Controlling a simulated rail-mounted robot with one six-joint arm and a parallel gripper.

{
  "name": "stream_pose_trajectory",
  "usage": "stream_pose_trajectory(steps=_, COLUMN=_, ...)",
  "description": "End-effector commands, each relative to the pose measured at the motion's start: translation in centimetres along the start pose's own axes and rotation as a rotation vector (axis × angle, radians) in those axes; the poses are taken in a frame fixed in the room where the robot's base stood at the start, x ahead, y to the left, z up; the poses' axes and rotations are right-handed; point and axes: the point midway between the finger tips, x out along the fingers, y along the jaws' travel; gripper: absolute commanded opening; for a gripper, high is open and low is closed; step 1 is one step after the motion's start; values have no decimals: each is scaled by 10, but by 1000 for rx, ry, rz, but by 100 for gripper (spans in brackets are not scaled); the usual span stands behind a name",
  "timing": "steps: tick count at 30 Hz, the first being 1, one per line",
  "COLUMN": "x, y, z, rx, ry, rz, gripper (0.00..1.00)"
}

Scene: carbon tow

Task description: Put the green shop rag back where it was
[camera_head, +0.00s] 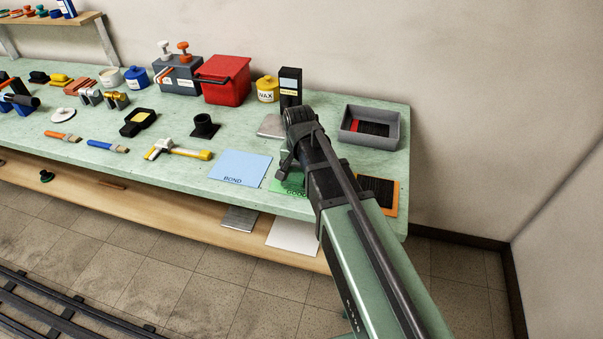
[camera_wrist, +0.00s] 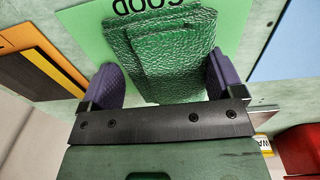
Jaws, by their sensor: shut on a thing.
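The green shop rag (camera_wrist: 165,50) is a folded, dark green, textured pad, filling the space between the two purple fingers of my gripper (camera_wrist: 163,80) in the wrist view. My gripper is shut on it. Beneath it is a light green sheet (camera_wrist: 88,22) with partly covered lettering that reads like GOOD. In the head view the arm reaches over this sheet (camera_head: 277,186) near the bench's front edge and hides part of it. I cannot tell whether the rag touches the sheet.
A blue BOND sheet (camera_head: 240,168) lies left of the green one. An orange-edged dark mat (camera_head: 393,205) lies to the right. A grey tray (camera_head: 347,128) stands behind, right of the arm. A black box (camera_head: 291,82), yellow wax pot (camera_head: 267,89) and red bin (camera_head: 226,82) stand at the back.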

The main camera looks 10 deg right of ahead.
Motion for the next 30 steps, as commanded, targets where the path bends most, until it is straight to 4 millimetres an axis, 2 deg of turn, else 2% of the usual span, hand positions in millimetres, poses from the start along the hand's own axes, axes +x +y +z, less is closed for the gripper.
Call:
stream_pose_trajectory(steps=1, x=4, y=0, z=0, rx=0, ry=0, rz=0, gripper=65)
stream_pose_trajectory(steps=2, x=2, y=0, z=0, rx=0, ry=0, rz=0, gripper=90)
stream_pose_trajectory(steps=4, x=2, y=0, z=0, rx=0, ry=0, rz=0, gripper=100)
stream_pose_trajectory(steps=11, x=0, y=0, z=0, rx=0, ry=0, rz=0, gripper=100)
stream_pose_trajectory(steps=14, x=-8, y=0, z=0, rx=0, ry=0, rz=0, gripper=100)
stream_pose_trajectory(steps=17, x=-25, y=0, z=0, rx=0, ry=0, rz=0, gripper=100)
stream_pose_trajectory(steps=27, x=-112, y=0, z=0, rx=0, ry=0, rz=0, gripper=100)
stream_pose_trajectory(steps=30, x=-123, y=0, z=0, rx=0, ry=0, rz=0, gripper=100)
